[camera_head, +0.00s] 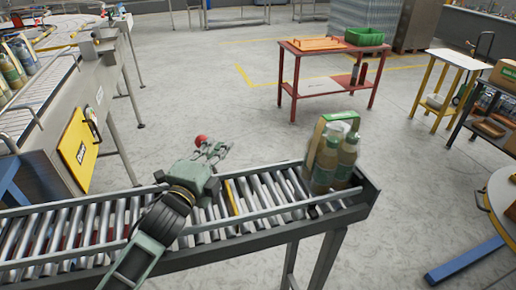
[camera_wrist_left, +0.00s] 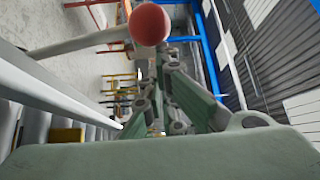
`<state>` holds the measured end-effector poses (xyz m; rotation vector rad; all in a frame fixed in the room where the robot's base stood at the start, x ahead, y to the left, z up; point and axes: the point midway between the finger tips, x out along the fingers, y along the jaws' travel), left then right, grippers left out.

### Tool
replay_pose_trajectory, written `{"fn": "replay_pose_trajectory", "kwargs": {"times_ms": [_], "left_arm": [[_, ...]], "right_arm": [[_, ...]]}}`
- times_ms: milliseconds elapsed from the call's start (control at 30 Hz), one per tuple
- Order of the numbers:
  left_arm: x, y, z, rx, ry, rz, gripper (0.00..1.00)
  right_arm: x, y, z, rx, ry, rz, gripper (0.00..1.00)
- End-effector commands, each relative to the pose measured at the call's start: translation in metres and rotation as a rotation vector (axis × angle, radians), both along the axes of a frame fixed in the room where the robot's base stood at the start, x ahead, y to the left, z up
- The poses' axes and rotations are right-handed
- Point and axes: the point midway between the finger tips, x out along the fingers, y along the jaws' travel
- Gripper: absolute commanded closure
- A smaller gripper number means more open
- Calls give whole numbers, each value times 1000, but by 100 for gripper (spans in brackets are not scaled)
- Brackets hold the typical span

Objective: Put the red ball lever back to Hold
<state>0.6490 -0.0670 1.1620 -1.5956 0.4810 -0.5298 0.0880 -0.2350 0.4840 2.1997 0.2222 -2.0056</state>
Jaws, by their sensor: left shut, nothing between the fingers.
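The red ball (camera_head: 201,140) of the lever shows just beyond my left gripper (camera_head: 217,149), over the far side of the roller conveyor. In the left wrist view the red ball (camera_wrist_left: 149,23) is close ahead, at the fingertips of my left gripper (camera_wrist_left: 163,55). A pale lever rod (camera_wrist_left: 80,43) runs from the ball to the left. My left gripper is shut and empty. I cannot tell whether its fingers touch the ball. The lever's base and any Hold mark are hidden or too small to see. My right gripper is not in view.
The roller conveyor (camera_head: 95,204) runs below my left arm. Bottles (camera_head: 336,163) and a green carton stand at its right end. A yellow strip (camera_head: 232,198) lies among the rollers near my gripper. A red table (camera_head: 333,88) stands farther back, with open floor before it.

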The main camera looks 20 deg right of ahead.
Motion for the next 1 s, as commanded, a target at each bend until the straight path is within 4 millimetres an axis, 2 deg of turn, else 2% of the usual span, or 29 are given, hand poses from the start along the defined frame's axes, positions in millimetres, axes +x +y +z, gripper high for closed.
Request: {"fn": "replay_pose_trajectory", "kwargs": {"times_ms": [100,300,867,1000], "left_arm": [[0,11,0,2,0,1,100],[-1,21,-1,1,0,0,100],[-1,23,-2,0,0,-1,100],[-1,23,6,0,-3,-1,100]], "right_arm": [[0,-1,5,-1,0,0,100],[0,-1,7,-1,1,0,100],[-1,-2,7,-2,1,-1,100],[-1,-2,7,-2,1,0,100]]}}
